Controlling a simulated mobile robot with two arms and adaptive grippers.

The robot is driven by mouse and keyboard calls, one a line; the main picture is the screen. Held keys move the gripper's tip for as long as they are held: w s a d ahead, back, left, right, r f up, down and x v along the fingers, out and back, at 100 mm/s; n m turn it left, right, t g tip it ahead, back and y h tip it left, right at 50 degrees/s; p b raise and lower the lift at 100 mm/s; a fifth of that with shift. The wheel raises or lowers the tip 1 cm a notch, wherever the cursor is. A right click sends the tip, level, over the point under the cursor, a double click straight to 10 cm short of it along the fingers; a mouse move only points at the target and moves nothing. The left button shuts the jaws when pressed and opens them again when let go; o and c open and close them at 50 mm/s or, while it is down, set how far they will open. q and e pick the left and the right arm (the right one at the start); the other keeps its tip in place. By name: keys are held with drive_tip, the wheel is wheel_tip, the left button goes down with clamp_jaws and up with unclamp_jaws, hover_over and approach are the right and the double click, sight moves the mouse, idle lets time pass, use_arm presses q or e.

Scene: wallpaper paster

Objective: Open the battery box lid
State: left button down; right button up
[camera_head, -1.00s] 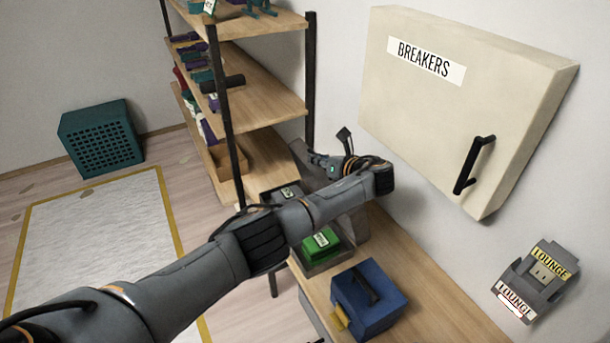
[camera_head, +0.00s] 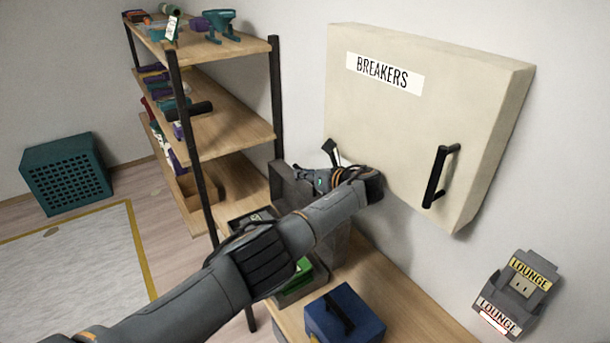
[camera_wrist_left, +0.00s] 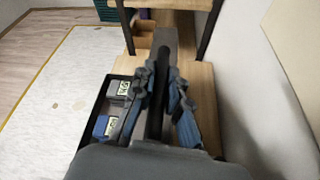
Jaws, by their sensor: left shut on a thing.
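The battery box is a dark open tray (camera_head: 250,220) on the wooden bench, with a green battery (camera_head: 303,267) in it. Its grey lid (camera_head: 290,187) stands raised, roughly upright, along the wall side of the tray. My left gripper (camera_head: 318,180) reaches over the tray and is shut on the lid's upper edge. In the left wrist view, the gripper's fingers (camera_wrist_left: 164,78) sit on both sides of the grey lid (camera_wrist_left: 165,45). The tray (camera_wrist_left: 95,115) with labelled batteries shows left of them. My forearm hides the middle of the box.
A blue case (camera_head: 345,315) stands on the bench nearer me. A beige breaker cabinet (camera_head: 425,120) with a black handle sticks out from the wall close to my wrist. Shelves (camera_head: 225,130) stand behind. A labelled grey holder (camera_head: 518,292) hangs at the right.

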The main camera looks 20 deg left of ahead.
use_arm(q)
drive_tip(key=c, duration=1.3)
unclamp_jaws()
drive_tip(key=shift+f, duration=0.15)
drive_tip(key=shift+c, duration=0.2)
drive_tip(key=v, duration=0.7)
drive_tip(key=shift+s+d, duration=0.1)
drive_tip(key=shift+d, duration=0.15)
